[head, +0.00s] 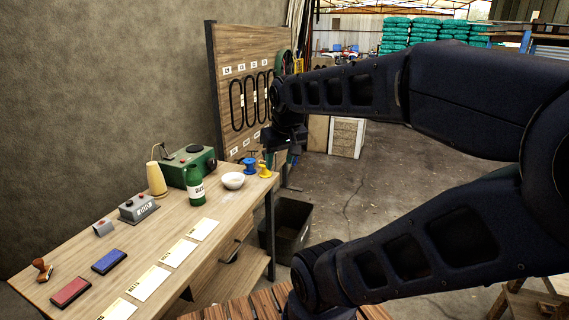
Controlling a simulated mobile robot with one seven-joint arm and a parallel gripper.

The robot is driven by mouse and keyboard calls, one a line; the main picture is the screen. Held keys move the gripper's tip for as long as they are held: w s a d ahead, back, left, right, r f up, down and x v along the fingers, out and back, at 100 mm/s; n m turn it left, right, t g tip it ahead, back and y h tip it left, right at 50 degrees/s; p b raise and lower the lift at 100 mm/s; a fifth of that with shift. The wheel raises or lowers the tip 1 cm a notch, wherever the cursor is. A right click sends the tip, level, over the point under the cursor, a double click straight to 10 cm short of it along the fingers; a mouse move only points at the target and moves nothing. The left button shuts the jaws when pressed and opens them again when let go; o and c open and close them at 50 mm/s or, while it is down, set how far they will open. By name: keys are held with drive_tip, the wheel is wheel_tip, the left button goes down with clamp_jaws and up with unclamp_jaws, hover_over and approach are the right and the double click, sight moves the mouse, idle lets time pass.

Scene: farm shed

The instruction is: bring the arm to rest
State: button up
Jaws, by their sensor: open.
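My dark blue arm fills the right side of the head view, folded at an elbow by the right edge. Its far link reaches left towards the board by the wall. My gripper (284,165) hangs below the wrist, near the far right corner of the workbench (150,240). It is small and dark here, and its fingers look apart with nothing seen between them. It is close to the yellow spool (265,171) and the blue spool (250,166) in the picture; whether it touches anything cannot be told.
The bench holds a white bowl (233,181), green bottle (196,188), green machine (188,166), cone of thread (157,180), grey switch box (139,207), ink pads (109,261), a stamp (42,270) and paper cards (179,252). A dark bin (289,222) stands beside it. Open floor (400,180) lies beyond.

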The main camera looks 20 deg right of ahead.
drive_tip(key=shift+s+d+f+m, duration=0.2)
drive_tip(key=shift+s+f+m, duration=0.05)
drive_tip(key=shift+s, duration=0.15)
drive_tip(key=shift+s+d+f+m, duration=0.15)
drive_tip(key=shift+s+f+m, duration=0.1)
drive_tip(key=shift+s, duration=0.15)
